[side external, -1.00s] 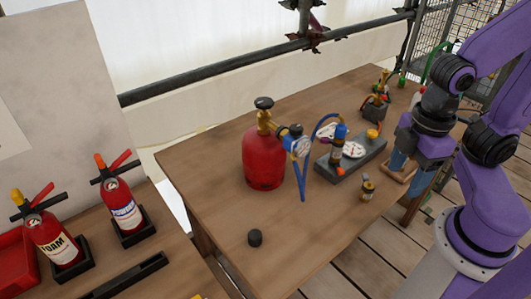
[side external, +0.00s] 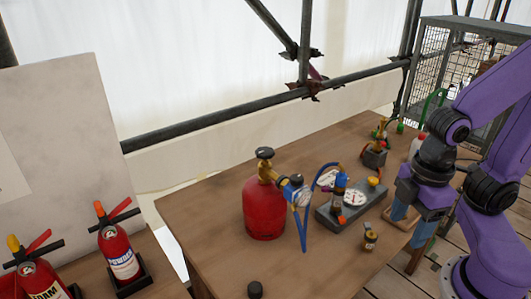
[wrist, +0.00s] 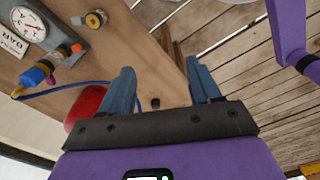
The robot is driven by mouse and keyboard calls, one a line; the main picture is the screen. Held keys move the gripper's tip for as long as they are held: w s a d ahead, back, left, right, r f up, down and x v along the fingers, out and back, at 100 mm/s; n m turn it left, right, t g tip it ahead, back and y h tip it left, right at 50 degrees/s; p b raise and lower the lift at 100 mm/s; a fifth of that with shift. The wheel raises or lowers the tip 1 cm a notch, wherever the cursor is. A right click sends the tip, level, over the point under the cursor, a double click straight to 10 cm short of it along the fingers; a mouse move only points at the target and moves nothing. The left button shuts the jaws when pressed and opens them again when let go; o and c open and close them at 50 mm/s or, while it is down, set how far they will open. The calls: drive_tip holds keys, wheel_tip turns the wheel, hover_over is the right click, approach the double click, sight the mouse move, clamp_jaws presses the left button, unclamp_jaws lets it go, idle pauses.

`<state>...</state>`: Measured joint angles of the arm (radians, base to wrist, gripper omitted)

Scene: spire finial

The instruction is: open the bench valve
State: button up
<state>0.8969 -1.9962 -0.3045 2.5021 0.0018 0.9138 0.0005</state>
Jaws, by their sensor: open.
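A dark grey block (side external: 349,222) on the wooden bench carries white dial gauges (side external: 355,197), a yellow knob (side external: 374,181) and an upright blue-and-orange fitting (side external: 340,183). The blue-and-orange fitting also shows in the wrist view (wrist: 50,65). A red gas bottle (side external: 264,215) with a brass valve and black knob (side external: 265,153) stands left of the block. I cannot tell which of these is the bench valve. My gripper (side external: 407,226) is open and empty, right of the block.
A small brass fitting (side external: 370,240) stands before the block, near my gripper. A black cap (side external: 255,289) lies at the front. Blue hoses (side external: 303,230) hang by the bottle. Fire extinguishers (side external: 118,255) stand at left. The bench's front middle is clear.

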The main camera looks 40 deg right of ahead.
idle(0.3)
drive_tip(key=shift+o, duration=1.1)
drive_tip(key=shift+w+a+r, duration=0.1)
drive_tip(key=shift+w+a, duration=0.05)
wheel_tip(320, 180, up, 20)
drive_tip(key=m, duration=2.2)
hover_over(265, 150)
wheel_tip(265, 150, down, 18)
drive_tip(key=shift+a+r, duration=0.1)
drive_tip(key=shift+r, duration=0.15)
